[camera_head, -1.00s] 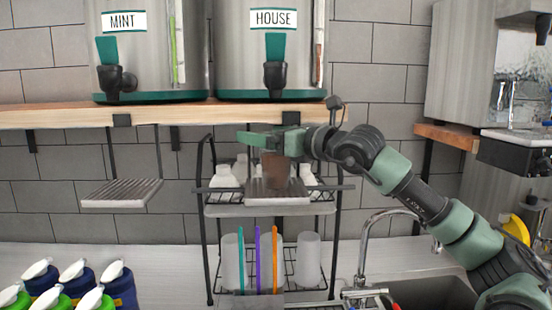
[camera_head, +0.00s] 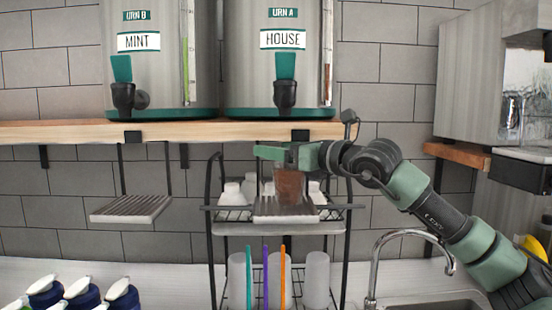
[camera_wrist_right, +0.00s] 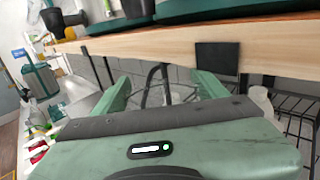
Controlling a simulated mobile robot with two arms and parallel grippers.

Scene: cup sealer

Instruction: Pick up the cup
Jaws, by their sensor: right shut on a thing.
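The cup (camera_head: 290,186) is clear and holds a brown drink. It is upright just above or on the slatted drip tray (camera_head: 262,207) below the HOUSE urn; I cannot tell if it touches. My right gripper (camera_head: 292,156) comes in from the right and is shut on the cup near its rim, hiding its top. In the right wrist view my gripper's two green fingers (camera_wrist_right: 166,88) point forward under the wooden shelf; the cup between them is hard to make out. My left gripper is not in view.
The HOUSE urn (camera_head: 310,75) and MINT urn (camera_head: 160,80) stand on a wooden shelf (camera_head: 220,131) close above my right gripper. A black wire rack (camera_head: 212,208) with white bottles and cups stands behind. An empty drip tray (camera_head: 130,208) hangs left. A sink faucet (camera_head: 410,235) is at right.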

